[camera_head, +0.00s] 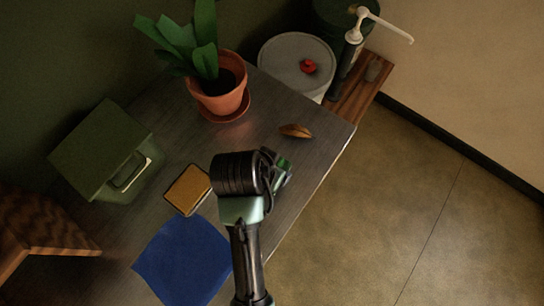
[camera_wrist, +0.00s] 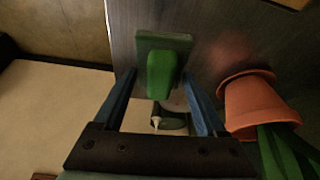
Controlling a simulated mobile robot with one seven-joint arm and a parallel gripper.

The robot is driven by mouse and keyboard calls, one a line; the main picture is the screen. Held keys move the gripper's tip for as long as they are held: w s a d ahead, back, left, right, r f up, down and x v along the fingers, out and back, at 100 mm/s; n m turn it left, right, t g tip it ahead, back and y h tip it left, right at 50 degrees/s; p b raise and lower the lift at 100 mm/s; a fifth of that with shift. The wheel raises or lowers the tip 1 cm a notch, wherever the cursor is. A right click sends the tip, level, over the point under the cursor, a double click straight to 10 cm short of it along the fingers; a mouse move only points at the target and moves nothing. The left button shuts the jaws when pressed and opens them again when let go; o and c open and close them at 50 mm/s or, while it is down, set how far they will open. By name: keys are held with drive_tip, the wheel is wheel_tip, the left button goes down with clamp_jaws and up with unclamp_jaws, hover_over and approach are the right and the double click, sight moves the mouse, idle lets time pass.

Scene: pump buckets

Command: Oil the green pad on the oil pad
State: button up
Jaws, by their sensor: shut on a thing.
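My gripper (camera_wrist: 160,82) is shut on the green pad (camera_wrist: 163,46), with the fingers on either side of its bright green grip. In the head view, my wrist hides most of my gripper, and only a bit of the green pad (camera_head: 284,173) shows at its right side, over the table's right part. A flat tan pad with a dark rim (camera_head: 188,189), which looks like the oil pad, lies on the table left of my wrist. The gap between the green pad and the table cannot be told.
A blue cloth (camera_head: 183,262) lies on the grey table (camera_head: 240,137) at the front. A green box (camera_head: 101,147) stands left, a potted plant (camera_head: 222,95) behind, a brown leaf (camera_head: 295,131) nearby. A lidded bucket (camera_head: 292,53) and white pump (camera_head: 357,30) stand beyond the table.

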drive_tip(key=o, duration=0.7)
drive_tip(key=c, duration=0.5)
drive_tip(key=a+n+p, duration=0.1)
drive_tip(key=a, duration=0.2)
drive_tip(key=w+a+n+y+p, duration=0.1)
drive_tip(key=a+n+p, duration=0.1)
drive_tip(key=a, duration=0.1)
drive_tip(key=a+n+p, duration=0.1)
drive_tip(key=a, duration=0.3)
drive_tip(key=shift+w+t, duration=0.2)
drive_tip(key=shift+t, duration=0.1)
drive_tip(key=shift+c, duration=0.2)
drive_tip(key=s+a+f+n+y+p, duration=0.1)
drive_tip(key=s+a+n+y+p, duration=0.25)
drive_tip(key=a, duration=0.75)
drive_tip(key=shift+n+h, duration=0.55)
drive_tip(key=shift+n, duration=0.2)
drive_tip(key=f+b, duration=0.4)
drive_tip(key=w+f+b, duration=0.1)
drive_tip(key=f, duration=0.1)
drive_tip(key=shift+a+f+b, duration=0.1)
drive_tip(key=shift+f+b, duration=0.15)
drive_tip(key=shift+b, duration=0.15)
